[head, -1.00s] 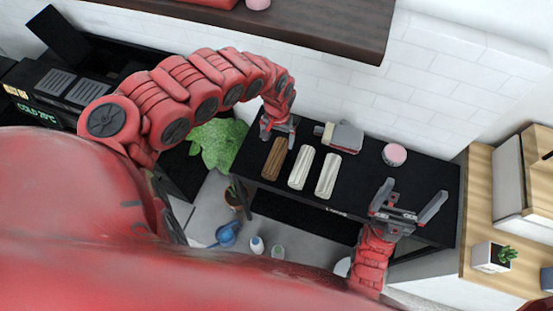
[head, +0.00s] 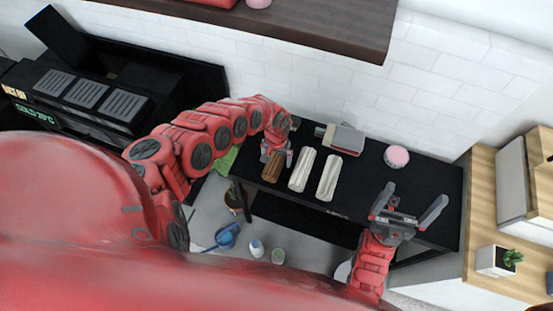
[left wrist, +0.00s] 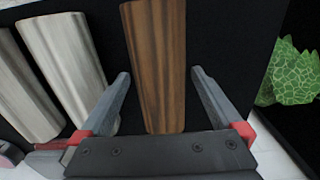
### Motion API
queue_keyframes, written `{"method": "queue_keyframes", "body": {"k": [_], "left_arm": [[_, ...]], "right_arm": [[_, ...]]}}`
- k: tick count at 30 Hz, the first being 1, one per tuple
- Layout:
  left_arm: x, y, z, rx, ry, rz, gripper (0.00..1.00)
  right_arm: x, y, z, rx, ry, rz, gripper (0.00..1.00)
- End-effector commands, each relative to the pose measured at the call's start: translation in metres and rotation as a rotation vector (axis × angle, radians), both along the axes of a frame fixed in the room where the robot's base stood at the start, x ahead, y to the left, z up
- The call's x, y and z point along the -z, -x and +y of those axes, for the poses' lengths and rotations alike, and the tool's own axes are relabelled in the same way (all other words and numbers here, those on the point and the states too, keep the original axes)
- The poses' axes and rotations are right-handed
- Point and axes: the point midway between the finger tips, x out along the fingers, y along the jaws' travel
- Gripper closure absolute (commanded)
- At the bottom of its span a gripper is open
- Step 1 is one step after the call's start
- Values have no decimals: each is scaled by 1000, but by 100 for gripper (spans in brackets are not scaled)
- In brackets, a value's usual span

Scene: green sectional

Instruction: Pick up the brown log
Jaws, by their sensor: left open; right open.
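The brown log (head: 271,168) lies on the black table (head: 420,178), at the left of two pale logs. In the left wrist view the brown log (left wrist: 157,65) runs between the two fingers of my left gripper (left wrist: 162,95), with a gap on each side. My left gripper (head: 276,155) is open over the log's far part, which it partly hides in the head view. My right gripper (head: 407,208) is open and empty over the table's front right.
Two pale logs (head: 301,170) (head: 328,178) lie close to the right of the brown log. A grey boxy item (head: 345,139) and a pink-topped round container (head: 396,156) stand farther right.

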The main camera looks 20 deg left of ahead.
Motion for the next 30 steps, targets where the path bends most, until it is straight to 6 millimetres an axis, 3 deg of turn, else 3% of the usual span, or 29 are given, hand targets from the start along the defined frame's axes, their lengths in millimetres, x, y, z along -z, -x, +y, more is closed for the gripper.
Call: {"method": "queue_keyframes", "body": {"k": [11,27,30], "left_arm": [[7,1,1,0,-2,0,2],[7,0,1,0,-2,1,99],[7,0,1,0,-2,0,100]], "right_arm": [[0,0,0,0,0,0,0],[0,0,0,0,0,0,0],[0,0,0,0,0,0,0]]}}
